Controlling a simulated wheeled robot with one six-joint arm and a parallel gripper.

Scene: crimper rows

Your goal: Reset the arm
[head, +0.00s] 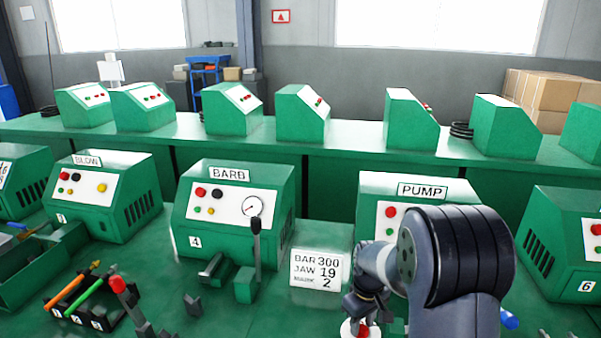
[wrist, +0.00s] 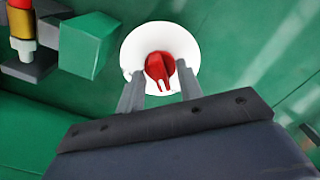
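My arm reaches down in front of the PUMP machine (head: 420,188) in the head view. My gripper (head: 362,303) is low over the bench there, above a red knob (head: 362,331) on a white round dial (head: 346,327). In the wrist view my gripper (wrist: 158,80) shows two grey fingers set apart. The red knob (wrist: 160,67) appears between them, with a gap on each side, on the white dial (wrist: 137,50). Nothing is held. Whether the fingertips are level with the knob or above it, I cannot tell.
The BARB machine (head: 228,178) with a gauge and lever stands left of my arm, beside a sign (head: 317,270) reading BAR 300, JAW 19, MARK 2. A rack of coloured-handled tools (head: 85,318) is front left. A green block (wrist: 86,45) lies near the dial.

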